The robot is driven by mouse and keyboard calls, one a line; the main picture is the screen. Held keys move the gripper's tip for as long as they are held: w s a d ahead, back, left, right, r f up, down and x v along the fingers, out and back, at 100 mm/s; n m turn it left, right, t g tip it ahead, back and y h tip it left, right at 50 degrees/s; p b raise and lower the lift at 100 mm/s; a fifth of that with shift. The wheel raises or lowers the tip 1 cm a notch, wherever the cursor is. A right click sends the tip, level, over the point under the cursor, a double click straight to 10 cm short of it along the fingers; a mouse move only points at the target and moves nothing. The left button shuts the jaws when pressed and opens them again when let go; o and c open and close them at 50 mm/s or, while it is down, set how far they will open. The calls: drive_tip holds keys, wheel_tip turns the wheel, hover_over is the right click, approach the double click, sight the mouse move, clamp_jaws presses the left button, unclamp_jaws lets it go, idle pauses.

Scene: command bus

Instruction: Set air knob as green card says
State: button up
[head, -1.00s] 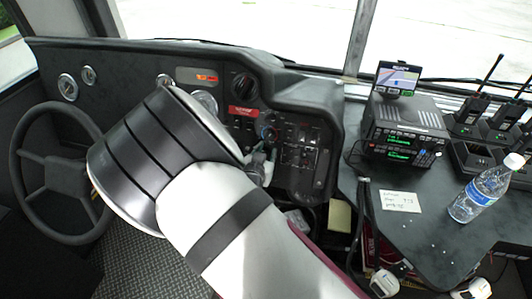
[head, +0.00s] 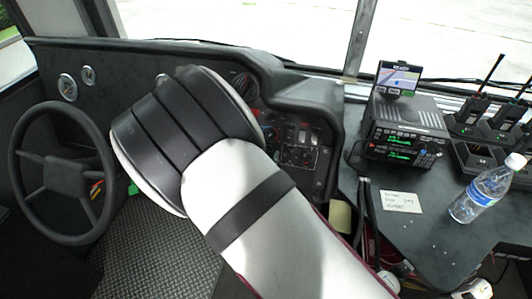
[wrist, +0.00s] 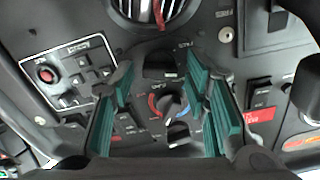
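In the wrist view my gripper (wrist: 160,78) is open, its teal-padded fingers spread over the dash panel. Between and below the fingertips is a round knob (wrist: 170,104) with a red-and-blue arc around it. A black knob (wrist: 164,66) is above it and a smaller one (wrist: 178,134) below. I cannot read which is the air knob. No finger visibly grips a knob. In the head view my arm hides the gripper and much of the panel. A small green patch (head: 132,188) shows beside the arm; I cannot tell if it is a card. A pale handwritten card (head: 401,200) lies on the right counter.
A steering wheel (head: 65,173) is at the left. A radio unit (head: 405,130), a water bottle (head: 481,190) and handheld radios (head: 480,105) stand on the right counter. In the wrist view a round vent (wrist: 148,12) and rocker switches (wrist: 262,95) surround the knobs.

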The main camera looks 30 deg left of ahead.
drive_tip(key=shift+s, duration=0.1)
drive_tip(key=v, duration=1.1)
drive_tip(key=shift+s+d, duration=0.15)
drive_tip(key=shift+s, duration=0.2)
drive_tip(key=shift+r, duration=0.1)
